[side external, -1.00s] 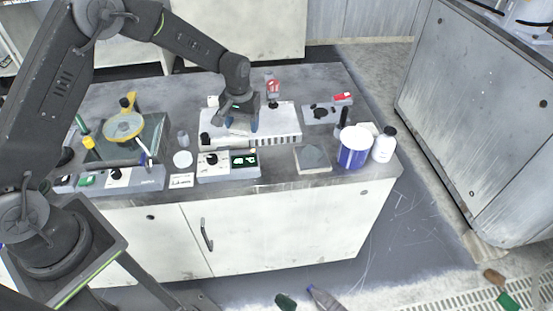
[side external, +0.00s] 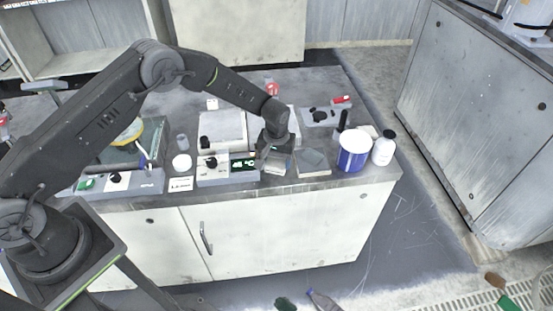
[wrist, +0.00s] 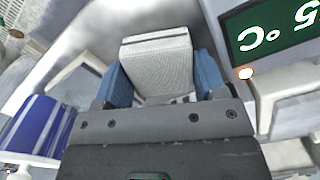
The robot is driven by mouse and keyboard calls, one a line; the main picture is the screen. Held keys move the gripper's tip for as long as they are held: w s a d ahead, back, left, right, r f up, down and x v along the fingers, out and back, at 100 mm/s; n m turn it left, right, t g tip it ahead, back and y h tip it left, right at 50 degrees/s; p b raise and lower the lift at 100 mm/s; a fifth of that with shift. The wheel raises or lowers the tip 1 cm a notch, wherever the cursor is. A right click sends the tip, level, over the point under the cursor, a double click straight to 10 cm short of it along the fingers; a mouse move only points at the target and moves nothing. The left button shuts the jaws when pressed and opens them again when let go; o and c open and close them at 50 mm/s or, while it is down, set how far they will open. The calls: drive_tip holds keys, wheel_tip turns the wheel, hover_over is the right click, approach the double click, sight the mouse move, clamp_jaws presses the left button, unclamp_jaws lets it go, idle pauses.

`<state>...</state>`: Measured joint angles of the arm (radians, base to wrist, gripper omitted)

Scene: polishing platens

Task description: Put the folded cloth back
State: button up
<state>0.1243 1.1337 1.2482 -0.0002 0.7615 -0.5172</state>
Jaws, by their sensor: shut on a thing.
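The folded cloth (wrist: 157,62) is a pale grey, fine-ribbed block in the wrist view. It is gripped between the two blue fingertips of my gripper (wrist: 164,80). In the side view my gripper (side external: 276,158) is low at the front of the bench, and the cloth (side external: 277,166) shows only in part below it. It is between the heater controller with the green display (side external: 243,163) and a grey square pad (side external: 312,160). I cannot tell whether the cloth touches the bench.
A blue and white tub (side external: 355,150) and a white bottle (side external: 384,148) stand at the right front corner. Behind is a white hotplate-like box (side external: 222,130). A small white jar (side external: 182,162) is left of the controller. Bare bench top lies along the front edge.

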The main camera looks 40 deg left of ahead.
drive_tip(key=shift+f, duration=0.1)
drive_tip(key=o, duration=0.7)
wheel_tip(320, 180, up, 13)
wheel_tip(320, 180, up, 12)
drive_tip(key=m+t, duration=0.1)
drive_tip(key=t, duration=0.1)
hover_over(276, 160)
drive_tip(key=s+a, duration=0.2)
drive_tip(key=s, duration=0.4)
drive_tip(key=s+a+r+m, duration=0.1)
drive_tip(key=s+a+r, duration=0.1)
drive_tip(key=s+r, duration=0.6)
drive_tip(key=s+m+t, duration=0.1)
drive_tip(key=s, duration=0.5)
drive_tip(key=s+a+r+t, duration=0.1)
drive_tip(key=s, duration=0.5)
drive_tip(key=s+a+r+m+t, duration=0.1)
drive_tip(key=s, duration=0.6)
drive_tip(key=shift+a+m+t, duration=0.25)
drive_tip(key=shift+m+t, duration=0.05)
